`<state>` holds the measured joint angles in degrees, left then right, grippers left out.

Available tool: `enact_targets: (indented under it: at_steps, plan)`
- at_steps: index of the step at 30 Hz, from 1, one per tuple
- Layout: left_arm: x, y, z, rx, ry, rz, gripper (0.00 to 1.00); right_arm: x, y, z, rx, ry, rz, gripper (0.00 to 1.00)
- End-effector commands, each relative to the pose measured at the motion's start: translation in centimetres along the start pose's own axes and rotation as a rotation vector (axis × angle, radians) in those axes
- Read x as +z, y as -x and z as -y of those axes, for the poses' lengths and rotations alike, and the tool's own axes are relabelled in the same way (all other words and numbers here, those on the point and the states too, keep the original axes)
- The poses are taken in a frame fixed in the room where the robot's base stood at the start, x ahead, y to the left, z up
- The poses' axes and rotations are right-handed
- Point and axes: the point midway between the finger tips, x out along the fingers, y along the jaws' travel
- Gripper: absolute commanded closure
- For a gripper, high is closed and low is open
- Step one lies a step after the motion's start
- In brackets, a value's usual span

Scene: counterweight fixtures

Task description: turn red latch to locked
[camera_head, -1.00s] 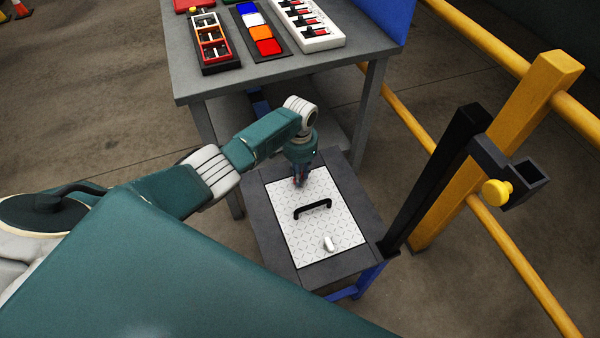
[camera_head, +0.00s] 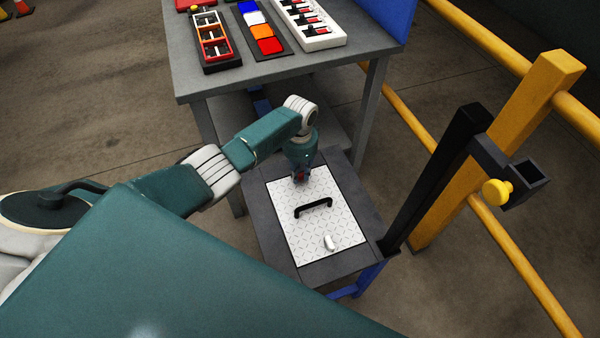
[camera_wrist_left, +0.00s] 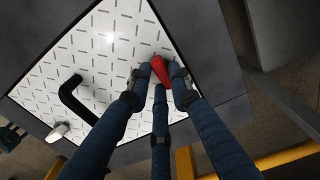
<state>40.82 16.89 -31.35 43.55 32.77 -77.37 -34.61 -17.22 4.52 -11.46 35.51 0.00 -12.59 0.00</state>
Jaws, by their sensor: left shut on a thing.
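The red latch (camera_wrist_left: 161,70) shows in the left wrist view, near the edge of the white patterned plate (camera_head: 322,238). My left gripper (camera_wrist_left: 163,75) is shut on the red latch, with its fingers on both sides of it. In the head view my left gripper (camera_head: 301,178) points down at the far end of the plate and hides most of the latch. A second latch, white (camera_head: 330,242), sits at the near end of the plate and also shows in the left wrist view (camera_wrist_left: 57,132). My right gripper is not in view.
A black handle (camera_head: 313,207) arches over the plate's middle, close to my left gripper. A grey workbench (camera_head: 185,75) with trays of coloured parts stands behind. A black post (camera_head: 437,180) and yellow rails (camera_head: 540,95) stand to the right.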

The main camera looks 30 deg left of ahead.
Motion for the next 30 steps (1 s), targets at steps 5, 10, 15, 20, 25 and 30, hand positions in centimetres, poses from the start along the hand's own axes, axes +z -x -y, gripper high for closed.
enact_targets:
  at_steps: [5,10,15,20,25,30]
  plan:
    - [0.0,0.0,0.0,-0.001,-0.002,-0.001,1.00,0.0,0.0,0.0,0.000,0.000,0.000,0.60]
    - [0.0,0.0,0.0,-0.001,-0.002,0.000,0.74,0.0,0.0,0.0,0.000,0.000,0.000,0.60]
    - [0.0,0.0,0.0,-0.001,-0.001,0.000,0.60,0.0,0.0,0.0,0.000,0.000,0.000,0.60]
    - [0.0,0.0,0.0,-0.001,0.000,0.000,0.60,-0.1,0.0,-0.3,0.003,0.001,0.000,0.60]
    - [-0.1,1.0,0.1,-0.002,0.000,-0.003,0.60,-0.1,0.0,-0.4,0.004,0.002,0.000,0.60]
    - [-0.1,4.0,0.2,-0.004,-0.002,-0.005,0.60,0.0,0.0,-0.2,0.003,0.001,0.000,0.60]
